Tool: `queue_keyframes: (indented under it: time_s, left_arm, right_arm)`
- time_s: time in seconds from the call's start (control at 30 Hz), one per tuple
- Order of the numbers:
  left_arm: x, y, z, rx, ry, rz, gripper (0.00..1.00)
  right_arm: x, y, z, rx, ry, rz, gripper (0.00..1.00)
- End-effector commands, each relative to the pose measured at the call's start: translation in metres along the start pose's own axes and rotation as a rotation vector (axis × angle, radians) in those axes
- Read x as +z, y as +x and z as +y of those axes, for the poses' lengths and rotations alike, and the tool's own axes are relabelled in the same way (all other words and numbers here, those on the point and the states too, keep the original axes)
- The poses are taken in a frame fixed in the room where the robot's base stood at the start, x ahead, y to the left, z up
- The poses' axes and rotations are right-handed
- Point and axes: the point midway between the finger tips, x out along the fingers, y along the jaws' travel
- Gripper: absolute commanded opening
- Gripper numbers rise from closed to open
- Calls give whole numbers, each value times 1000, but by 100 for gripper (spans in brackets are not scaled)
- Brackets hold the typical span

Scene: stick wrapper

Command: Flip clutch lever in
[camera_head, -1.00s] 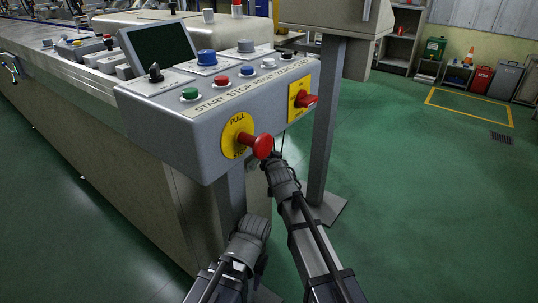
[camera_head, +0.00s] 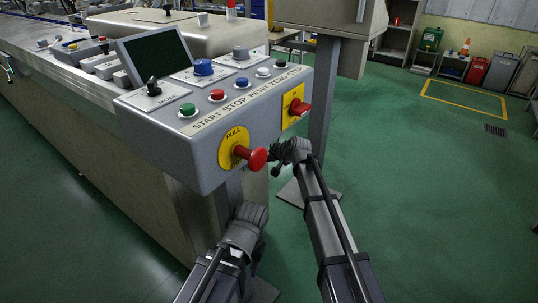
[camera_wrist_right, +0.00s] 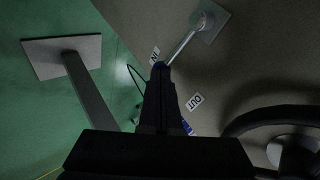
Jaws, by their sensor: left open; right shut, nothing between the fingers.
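The clutch lever (camera_wrist_right: 182,48) shows in the right wrist view as a thin metal rod running down-left from a square plate (camera_wrist_right: 214,22). It leans toward the IN label (camera_wrist_right: 155,55), away from the OUT label (camera_wrist_right: 196,102). Its free end is hidden at my right gripper's tips (camera_wrist_right: 161,68); I cannot tell whether they touch. That gripper is shut and empty. In the head view my right gripper (camera_head: 277,154) is just right of the red pull knob, and the lever is not visible. My left gripper (camera_head: 251,213) is open, below the console, its fingers mostly hidden.
The grey control console (camera_head: 205,165) carries buttons, a red pull knob (camera_head: 258,159) and a red switch (camera_head: 299,107). A dark handwheel (camera_wrist_right: 240,122) is at the right wrist view's lower right. A grey post (camera_head: 322,110) stands behind my right arm. Green floor (camera_head: 430,200) is clear to the right.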

Motion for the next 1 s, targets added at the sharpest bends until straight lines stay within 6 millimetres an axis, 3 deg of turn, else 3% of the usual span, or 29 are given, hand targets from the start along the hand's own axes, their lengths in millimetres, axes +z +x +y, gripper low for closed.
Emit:
queue_keyframes:
  time_s: [0.5, 1.0]
  left_arm:
    - [-2, 22, 3, 2, 4, 2, 46]
    - [-1, 14, 2, 2, 3, 1, 46]
  right_arm:
    - [6, 27, 22, 0, 319, -346, 0]
    - [13, 17, 16, 1, 309, -337, 0]
